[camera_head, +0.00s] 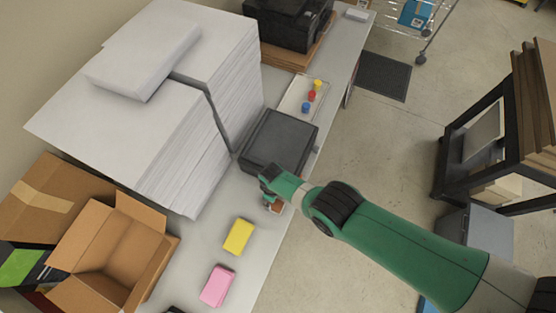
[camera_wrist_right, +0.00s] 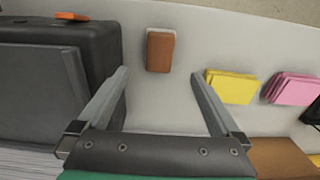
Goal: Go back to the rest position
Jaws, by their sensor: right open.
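My right arm comes in from the right in the head view, and its gripper (camera_head: 268,192) is over the table beside the dark grey machine (camera_head: 278,142). In the right wrist view the gripper (camera_wrist_right: 160,74) has its two fingers wide apart with nothing between them. A small brown block (camera_wrist_right: 160,52) lies on the table just beyond the fingertips; in the head view it shows partly behind the gripper (camera_head: 277,208). My left gripper is not in view.
A yellow stack (camera_head: 239,237) and a pink stack (camera_head: 218,286) lie on the table near the gripper. Tall paper stacks (camera_head: 170,150) and an open cardboard box (camera_head: 110,250) stand left. A tray (camera_head: 294,92) with coloured pieces lies behind the machine. Open floor is to the right.

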